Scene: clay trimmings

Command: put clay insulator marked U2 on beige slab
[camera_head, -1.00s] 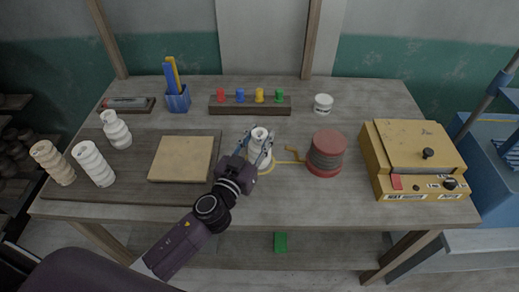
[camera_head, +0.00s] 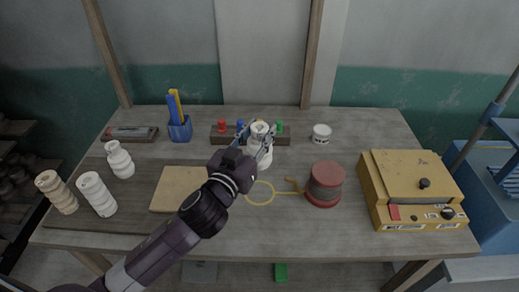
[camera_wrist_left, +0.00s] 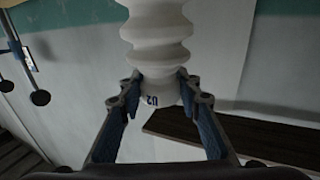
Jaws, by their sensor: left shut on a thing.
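The clay insulator marked U2 (camera_head: 263,155) is white and ribbed. My left gripper (camera_head: 255,142) is shut on it and holds it raised above the table. In the left wrist view the insulator (camera_wrist_left: 158,40) stands between the two fingers (camera_wrist_left: 160,92), with the U2 mark facing the camera near its end. The beige slab (camera_head: 175,187) lies on a dark board at the left, partly covered by my left arm; its visible part is bare. My right gripper is not in view.
Other insulators, beige (camera_head: 57,192) and white (camera_head: 97,194) (camera_head: 119,159), stand left of the slab. A blue pen cup (camera_head: 180,129) is behind it. A red spool (camera_head: 325,184) with yellow wire and a yellow box (camera_head: 412,178) are at the right.

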